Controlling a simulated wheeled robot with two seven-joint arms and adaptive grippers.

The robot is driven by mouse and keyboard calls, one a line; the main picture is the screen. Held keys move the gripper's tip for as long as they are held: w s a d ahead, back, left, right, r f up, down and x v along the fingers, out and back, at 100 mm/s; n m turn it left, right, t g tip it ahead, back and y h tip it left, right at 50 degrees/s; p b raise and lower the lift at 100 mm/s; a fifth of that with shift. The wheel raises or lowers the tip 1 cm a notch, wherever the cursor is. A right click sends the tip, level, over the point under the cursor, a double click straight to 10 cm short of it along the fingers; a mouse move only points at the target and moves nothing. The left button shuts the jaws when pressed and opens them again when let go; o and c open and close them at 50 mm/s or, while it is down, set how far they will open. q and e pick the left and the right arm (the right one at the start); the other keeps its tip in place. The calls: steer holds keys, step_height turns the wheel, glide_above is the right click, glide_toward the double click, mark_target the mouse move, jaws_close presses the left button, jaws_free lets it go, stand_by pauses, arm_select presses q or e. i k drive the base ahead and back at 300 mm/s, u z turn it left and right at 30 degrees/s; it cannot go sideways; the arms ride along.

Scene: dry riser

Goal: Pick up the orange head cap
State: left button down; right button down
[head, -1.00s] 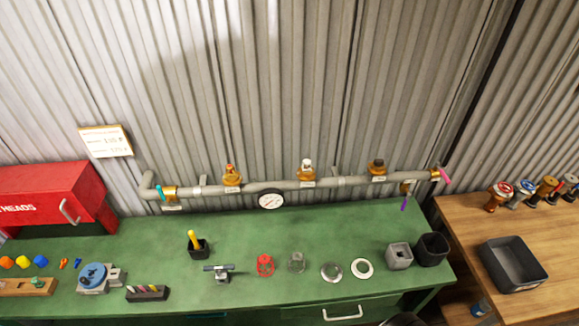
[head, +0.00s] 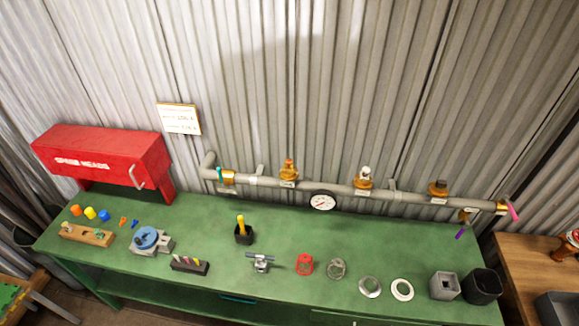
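The orange head cap (head: 76,210) sits at the left end of the green workbench (head: 210,222). It is the leftmost of a short row, with a yellow cap (head: 90,213) and a blue cap (head: 104,215) to its right. Neither of my grippers shows in the head view.
A blue round-topped device (head: 147,239), a dark rack (head: 190,265), a black cup with a yellow handle (head: 243,233) and several rings stand along the bench. A pipe (head: 330,187) with fittings runs along the corrugated wall. Bench surface between them is clear.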

mark_target(76, 209)
steer(key=u, duration=0.9)
steer(key=k, duration=1.2)
steer(key=u, duration=1.55)
steer(key=i, duration=2.2)
steer(key=z, duration=1.05)
steer(key=i, duration=0.85)
steer(key=z, duration=0.95)
